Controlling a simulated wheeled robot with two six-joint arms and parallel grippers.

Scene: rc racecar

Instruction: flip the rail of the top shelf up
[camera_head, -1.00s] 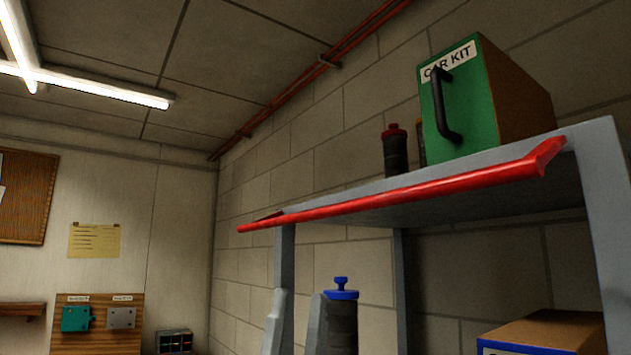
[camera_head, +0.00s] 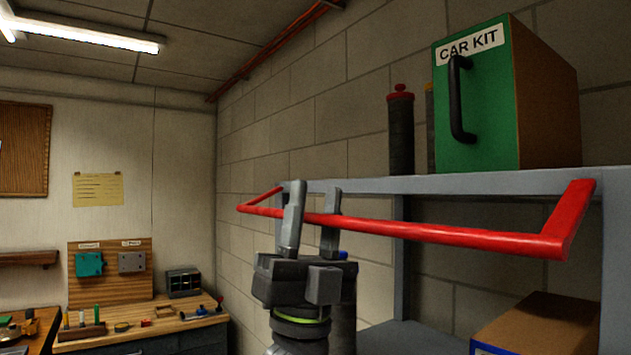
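The red rail (camera_head: 430,232) is a bar with an arm at each end, joined to the front of the grey top shelf (camera_head: 480,184). It sticks out from the shelf, with its long bar lower than the shelf edge. My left gripper (camera_head: 312,210) points up at the left part of the rail. Its two fingers are apart, and the bar shows between them. The left finger covers part of the bar; whether the fingers touch it I cannot tell. My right gripper is not in view.
A green-fronted car kit box (camera_head: 478,105) and a dark bottle with a red cap (camera_head: 401,130) stand on the top shelf. A cardboard box (camera_head: 540,325) sits below at right. A workbench (camera_head: 150,332) with small items stands at the back left.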

